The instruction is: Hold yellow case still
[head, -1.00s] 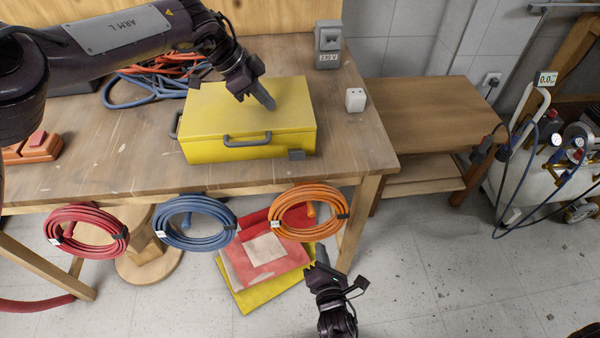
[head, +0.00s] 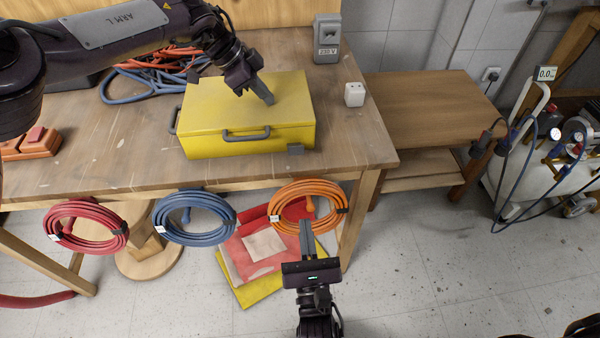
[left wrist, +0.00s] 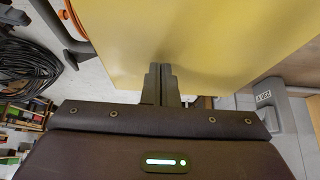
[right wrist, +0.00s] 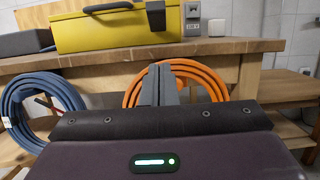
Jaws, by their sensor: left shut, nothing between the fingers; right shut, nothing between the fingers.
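The yellow case (head: 205,108) lies closed on the wooden workbench, with a grey handle (head: 247,137) and a grey latch on its front. My left gripper (head: 266,97) is shut, its fingertips at the case's lid; in the left wrist view the fingers (left wrist: 160,82) point at the yellow surface (left wrist: 205,40). I cannot tell how firmly they touch. My right gripper (head: 307,238) is shut and empty, below the bench edge in front of the orange hose (head: 290,225). In the right wrist view its fingers (right wrist: 158,82) overlap that hose, and the case (right wrist: 110,30) stands above and beyond.
A red hose (head: 75,228) and a blue hose (head: 180,238) hang along the bench front. A white socket box (head: 354,94) and a grey 230 V box (head: 327,40) stand right of the case. Loose cables (head: 140,88) lie behind it. A lower wooden table (head: 430,105) stands at right.

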